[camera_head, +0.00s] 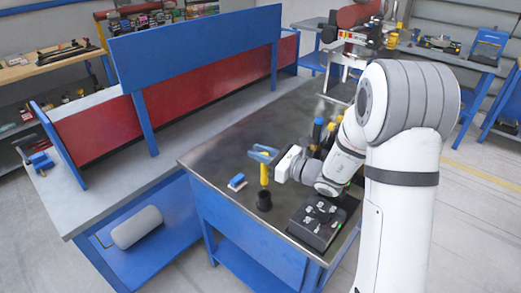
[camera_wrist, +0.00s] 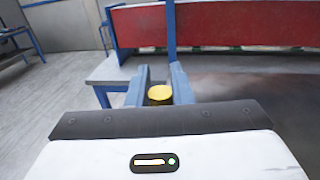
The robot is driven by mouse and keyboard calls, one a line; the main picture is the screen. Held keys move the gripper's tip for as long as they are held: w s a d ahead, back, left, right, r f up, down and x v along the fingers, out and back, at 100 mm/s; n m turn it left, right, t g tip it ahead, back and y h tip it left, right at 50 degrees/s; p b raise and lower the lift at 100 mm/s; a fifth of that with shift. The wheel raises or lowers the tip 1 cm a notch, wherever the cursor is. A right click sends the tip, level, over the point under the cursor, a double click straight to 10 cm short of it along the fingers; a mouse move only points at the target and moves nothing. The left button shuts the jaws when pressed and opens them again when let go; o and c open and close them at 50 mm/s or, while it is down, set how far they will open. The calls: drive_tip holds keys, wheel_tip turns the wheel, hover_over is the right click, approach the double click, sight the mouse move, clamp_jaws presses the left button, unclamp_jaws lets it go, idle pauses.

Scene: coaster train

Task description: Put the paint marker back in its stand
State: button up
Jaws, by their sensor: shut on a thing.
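The yellow paint marker (camera_head: 264,174) is upright between the blue fingers of my gripper (camera_head: 263,154). My gripper is shut on its upper part. The black stand (camera_head: 264,201) is on the dark table directly below the marker. The marker's lower end meets the stand's top in the picture; I cannot tell how deep it sits. In the wrist view, the marker's round yellow top (camera_wrist: 159,93) shows between my fingertips (camera_wrist: 160,88). Its body and the stand are hidden there.
A small blue and white block (camera_head: 237,182) lies left of the stand. A black box (camera_head: 317,222) sits to the right, under my arm. Bottles (camera_head: 317,131) stand behind my wrist. The dark tabletop (camera_head: 225,155) is clear at the back left.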

idle(0.6)
drive_tip(key=shift+f+b, duration=0.15)
drive_tip(key=shift+b, duration=0.25)
wheel_tip(320, 180, down, 6)
drive_tip(key=b, duration=0.6)
drive_tip(key=shift+f, duration=0.25)
idle(0.8)
drive_tip(key=shift+f, duration=0.1)
idle(0.5)
drive_tip(key=o, duration=1)
drive_tip(key=shift+c, duration=0.2)
drive_tip(key=shift+s, duration=0.1)
